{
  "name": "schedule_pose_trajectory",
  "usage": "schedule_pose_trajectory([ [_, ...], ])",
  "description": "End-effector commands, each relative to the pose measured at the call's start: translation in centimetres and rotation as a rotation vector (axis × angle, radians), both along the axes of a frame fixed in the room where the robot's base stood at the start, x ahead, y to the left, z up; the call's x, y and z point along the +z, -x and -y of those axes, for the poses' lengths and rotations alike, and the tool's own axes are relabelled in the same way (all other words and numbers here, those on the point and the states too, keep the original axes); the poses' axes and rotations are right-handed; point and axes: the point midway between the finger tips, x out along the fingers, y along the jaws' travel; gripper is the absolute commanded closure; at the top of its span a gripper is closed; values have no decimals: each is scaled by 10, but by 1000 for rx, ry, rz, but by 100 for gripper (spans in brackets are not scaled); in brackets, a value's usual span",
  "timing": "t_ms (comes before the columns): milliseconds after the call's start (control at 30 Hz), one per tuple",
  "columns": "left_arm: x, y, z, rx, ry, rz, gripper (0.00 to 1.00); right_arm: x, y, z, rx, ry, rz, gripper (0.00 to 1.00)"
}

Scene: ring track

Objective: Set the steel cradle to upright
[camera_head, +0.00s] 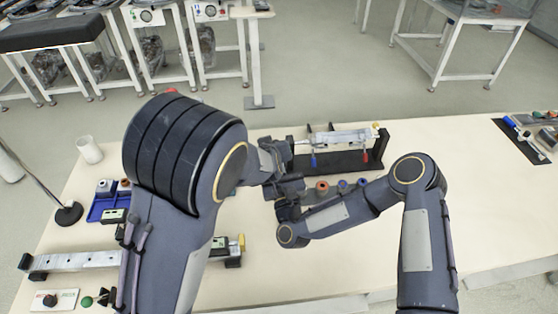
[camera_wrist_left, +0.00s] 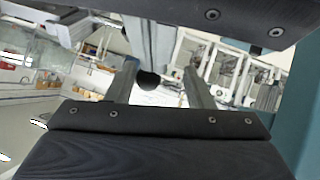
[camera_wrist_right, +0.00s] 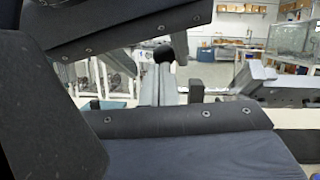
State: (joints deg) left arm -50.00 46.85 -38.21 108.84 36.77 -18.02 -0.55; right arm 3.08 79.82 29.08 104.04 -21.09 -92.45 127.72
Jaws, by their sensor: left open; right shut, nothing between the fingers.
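The steel cradle (camera_head: 340,138) is a long pale metal trough held lengthwise on a black stand (camera_head: 345,162) at the back of the table. A blue and a red clamp handle hang from it. A dark knob lies at its left end; a dark round knob also shows between the fingers in the left wrist view (camera_wrist_left: 148,80) and just beyond the fingertips in the right wrist view (camera_wrist_right: 163,53). My left gripper (camera_head: 282,152) is open by the cradle's left end; contact is unclear. My right gripper (camera_head: 282,190) is shut and empty, just in front, partly hidden by the arms.
Several coloured round parts (camera_head: 340,186) stand in front of the stand. A blue tray (camera_head: 105,203), a white cup (camera_head: 89,150) and another steel bar (camera_head: 85,260) are at left. A dark mat with parts (camera_head: 525,140) lies at far right. The table's front middle is clear.

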Motion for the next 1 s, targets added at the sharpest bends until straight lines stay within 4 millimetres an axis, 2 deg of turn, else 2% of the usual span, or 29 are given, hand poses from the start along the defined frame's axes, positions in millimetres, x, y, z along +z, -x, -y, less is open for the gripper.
schedule_pose_trajectory([
  [33,3,17,16,-27,26,-24,56,-9,-8,7,-23,21,-19,100],
  [67,6,21,16,-26,26,-23,56,-10,-8,7,-23,23,-20,100],
  [333,28,48,11,-19,24,-17,56,-9,-6,5,-18,21,-19,100],
  [533,31,58,5,-17,48,-43,56,-9,-6,5,-18,20,-18,100],
  [667,29,72,-8,-33,136,-128,56,-9,-6,5,-17,18,-17,100],
  [833,39,109,-29,-98,304,-262,56,-9,-6,5,-16,19,-17,100],
  [1000,63,156,-51,-192,419,-336,56,-9,-5,5,-17,18,-17,100],
])
